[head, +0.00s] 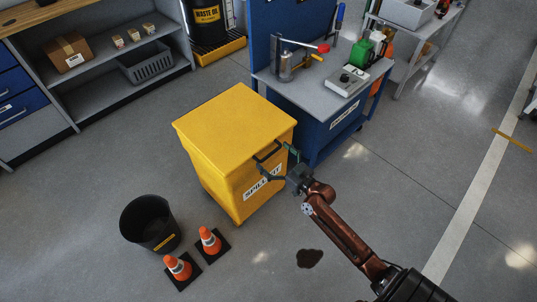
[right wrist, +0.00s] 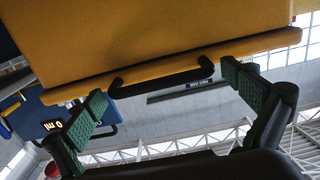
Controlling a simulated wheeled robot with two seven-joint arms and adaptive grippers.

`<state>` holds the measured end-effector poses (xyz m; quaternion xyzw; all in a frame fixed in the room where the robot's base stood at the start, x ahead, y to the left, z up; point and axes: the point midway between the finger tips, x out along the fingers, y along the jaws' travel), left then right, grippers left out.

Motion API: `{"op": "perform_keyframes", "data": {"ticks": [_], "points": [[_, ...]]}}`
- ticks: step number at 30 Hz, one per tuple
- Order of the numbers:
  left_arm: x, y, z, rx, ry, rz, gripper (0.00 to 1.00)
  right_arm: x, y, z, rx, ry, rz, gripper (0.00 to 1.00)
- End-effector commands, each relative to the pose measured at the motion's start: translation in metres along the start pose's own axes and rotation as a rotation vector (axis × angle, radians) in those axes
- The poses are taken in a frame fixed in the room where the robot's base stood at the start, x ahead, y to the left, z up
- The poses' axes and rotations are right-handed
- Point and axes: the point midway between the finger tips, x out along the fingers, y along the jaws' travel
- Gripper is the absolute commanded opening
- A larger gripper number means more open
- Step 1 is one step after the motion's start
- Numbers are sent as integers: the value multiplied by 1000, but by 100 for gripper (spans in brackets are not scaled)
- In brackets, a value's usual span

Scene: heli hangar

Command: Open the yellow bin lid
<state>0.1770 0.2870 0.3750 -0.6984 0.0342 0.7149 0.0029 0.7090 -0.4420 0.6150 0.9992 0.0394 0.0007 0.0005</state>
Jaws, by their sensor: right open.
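The yellow bin (head: 225,165) stands on the floor in the middle of the head view, with its flat lid (head: 235,113) closed. A black handle (head: 268,151) sits at the lid's front edge, above a label that is partly hidden by my gripper. My right gripper (head: 277,160) is open at the handle. In the right wrist view, the handle (right wrist: 162,82) lies between the two green-padded fingers (right wrist: 160,92), with gaps to both. I cannot tell whether a finger touches it. My left gripper is not in view.
A black bucket (head: 150,224) and two orange cones (head: 209,240) stand on the floor left of my arm. A blue workbench (head: 330,125) with tools stands close behind the bin's right side. A dark spill (head: 310,258) lies on the floor. The floor at right is clear.

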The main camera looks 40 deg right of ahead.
Motion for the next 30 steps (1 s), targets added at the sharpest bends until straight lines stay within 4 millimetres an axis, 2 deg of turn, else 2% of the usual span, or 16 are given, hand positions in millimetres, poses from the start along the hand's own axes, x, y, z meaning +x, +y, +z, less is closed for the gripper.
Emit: {"op": "perform_keyframes", "data": {"ticks": [3,11,30], "points": [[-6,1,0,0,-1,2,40,6,0,1,1,-1,0,100],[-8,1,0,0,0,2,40,7,0,0,0,-2,0,100],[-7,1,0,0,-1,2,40,7,-1,0,1,-2,-1,57]]}}
